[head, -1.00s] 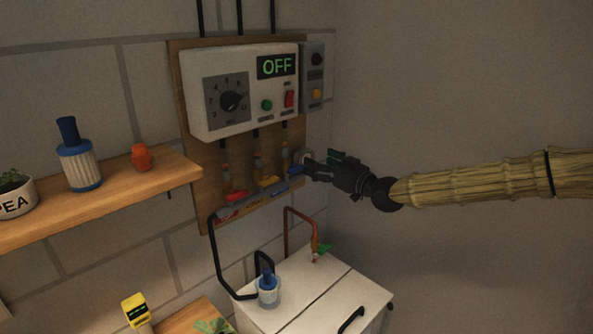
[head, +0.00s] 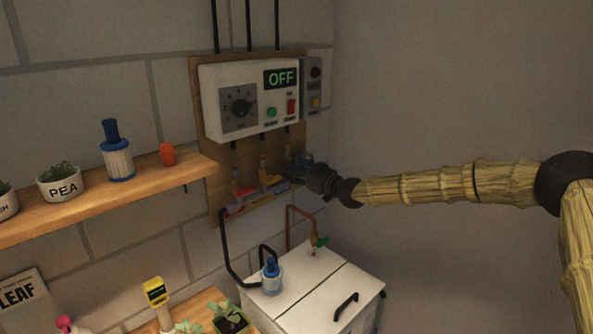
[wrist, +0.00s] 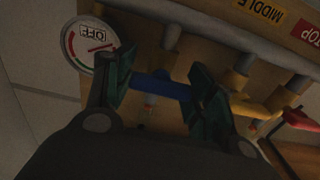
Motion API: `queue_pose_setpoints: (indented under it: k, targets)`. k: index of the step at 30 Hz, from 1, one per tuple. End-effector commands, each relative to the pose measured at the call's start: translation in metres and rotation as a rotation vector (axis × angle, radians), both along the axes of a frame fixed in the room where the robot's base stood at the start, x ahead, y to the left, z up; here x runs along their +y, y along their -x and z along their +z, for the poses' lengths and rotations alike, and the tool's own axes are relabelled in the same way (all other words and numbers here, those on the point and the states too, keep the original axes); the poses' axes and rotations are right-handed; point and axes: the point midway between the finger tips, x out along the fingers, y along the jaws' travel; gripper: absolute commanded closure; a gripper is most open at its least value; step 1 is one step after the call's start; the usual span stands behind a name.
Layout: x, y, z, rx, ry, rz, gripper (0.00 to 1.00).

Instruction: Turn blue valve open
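The blue valve handle (wrist: 165,86) lies across the gap between my two green fingertips in the wrist view. My gripper (wrist: 160,90) is open, with a finger near each end of the handle; I cannot tell whether they touch it. In the head view my gripper (head: 296,174) is at the right end of the valve row below the control box and hides most of the blue valve. The yellow valve (head: 268,177) and the red valve (head: 241,188) are to its left. A round gauge (wrist: 91,44) marked OFF is beside the blue valve.
The control box (head: 221,82) above reads OFF. A wooden shelf (head: 195,176) with pots and a blue bottle is at the left. A white cabinet (head: 315,298) with pipes stands below. The space right of my gripper is clear up to the wall.

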Motion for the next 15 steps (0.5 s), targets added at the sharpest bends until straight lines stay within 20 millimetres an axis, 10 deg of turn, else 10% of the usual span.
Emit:
queue_pose_setpoints:
  k: [15]
  targets:
    - [-0.0013, -0.0077, -0.0020, -0.013, 0.008, -0.003, 0.71]
